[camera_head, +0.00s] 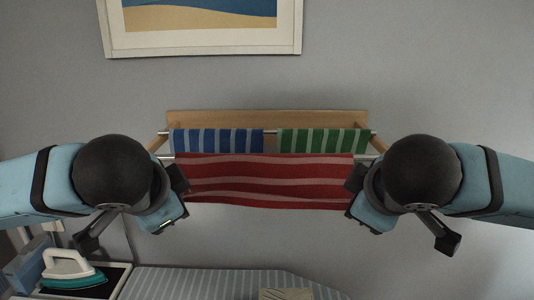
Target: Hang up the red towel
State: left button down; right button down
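The red towel (265,182), with dark and pale red stripes, spreads across the front of the wall rack (240,117). Its upper edge lies level with the front bar (364,157), covering most of that bar, and its lower part sags in soft waves. My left gripper (179,197) is at the towel's left edge, and my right gripper (354,195) is at its right edge. The fingers of each look spread apart. Whether they touch the cloth is hard to see.
A blue striped towel (217,141) and a green striped towel (322,141) hang on the rear bar. Below are a striped ironing board (200,283), a teal and white iron (72,271) at lower left, and a light block (285,294). A framed picture (200,43) hangs above.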

pick_arm(q)
jog(key=shift+s, duration=0.1)
pick_arm(e)
jog(key=shift+s, duration=0.1)
pick_arm(q)
jog(key=c, duration=1.1)
grip_release()
pick_arm(e)
jog(key=c, duration=1.1)
grip_release()
pick_arm(q)
jog(key=shift+f, duration=0.1)
pick_arm(e)
jog(key=shift+f, duration=0.1)
